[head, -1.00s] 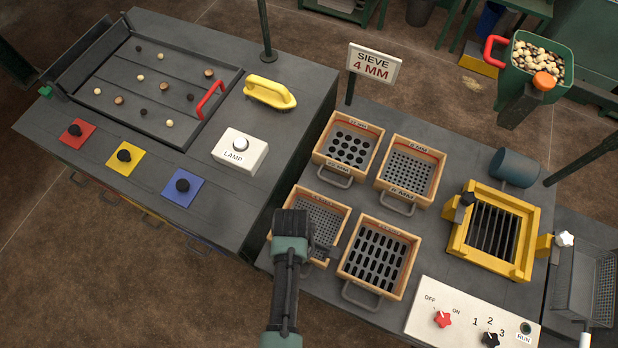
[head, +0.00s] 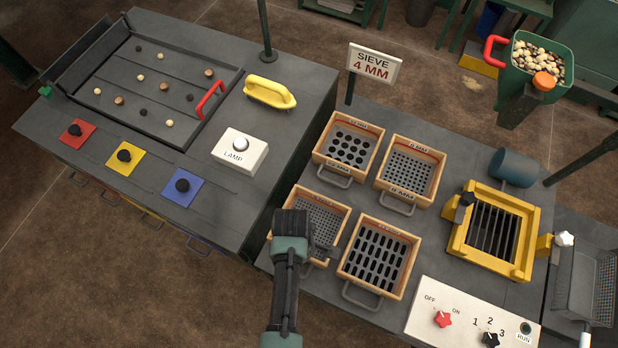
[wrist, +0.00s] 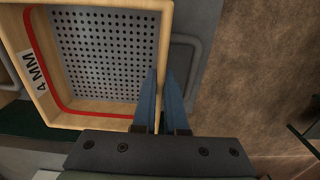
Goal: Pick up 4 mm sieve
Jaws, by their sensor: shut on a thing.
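The 4 mm sieve (head: 331,217) is a square wooden box with a finely perforated metal bottom. It sits at the front left of the group of sieves in the head view, partly hidden by my gripper (head: 300,238). In the wrist view the sieve (wrist: 100,113) shows a "4 MM" label and a red line inside its walls. My gripper (wrist: 161,98) has its two blue fingers on either side of one wooden wall, shut on it, beside the wire handle (wrist: 190,45). I cannot tell whether the sieve touches the bench. A sign (head: 374,64) reads "SIEVE 4 MM".
A slotted sieve (head: 380,257) is close on the right. A large-hole sieve (head: 348,146) and another perforated sieve (head: 409,170) stand behind. A yellow frame (head: 494,232) and a control panel (head: 472,318) are further right. A gap separates the left bench (head: 90,190).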

